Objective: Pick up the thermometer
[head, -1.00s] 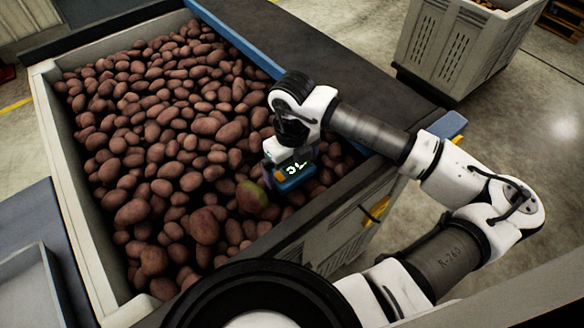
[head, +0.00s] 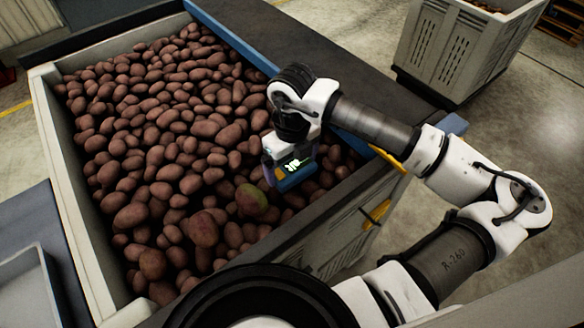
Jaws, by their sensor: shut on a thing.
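The thermometer (head: 298,178) is a small blue device with a lit display and an orange-yellow patch. It shows near the right side of the potato bin, in front of my gripper (head: 283,174). My gripper points down over the potatoes and is shut on the thermometer. The fingertips are mostly hidden by the device and the wrist. Whether the thermometer's lower end touches the potatoes is hard to tell.
The large bin (head: 75,210) is full of reddish-brown potatoes (head: 165,130). A greenish potato (head: 251,199) lies just left of the thermometer. A dark belt (head: 330,65) with a blue edge runs behind. Another crate (head: 455,45) stands at the back right.

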